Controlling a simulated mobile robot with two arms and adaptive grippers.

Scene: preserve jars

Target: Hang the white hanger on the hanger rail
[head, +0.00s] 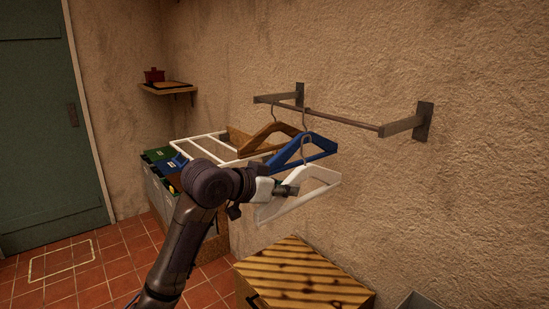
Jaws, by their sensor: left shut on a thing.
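The white hanger (318,192) is in the middle of the head view, below the hanger rail (343,119), with its hook pointing up. My left gripper (289,189) is shut on the white hanger at its left side. The hook top shows in front of the blue hanger (318,147), below the rail in the picture; I cannot tell its exact distance from the rail. The blue hanger and a brown wooden hanger (266,137) have hooks reaching up to the rail. The fingertips are partly hidden against the white hanger. My right gripper is not in view.
The rail sits between two wall brackets (402,125); its right part is bare. A striped wooden cabinet (298,278) stands below. A white rack (197,146) and crates (158,155) are behind my arm. A shelf (168,88) holds a red pot (154,75).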

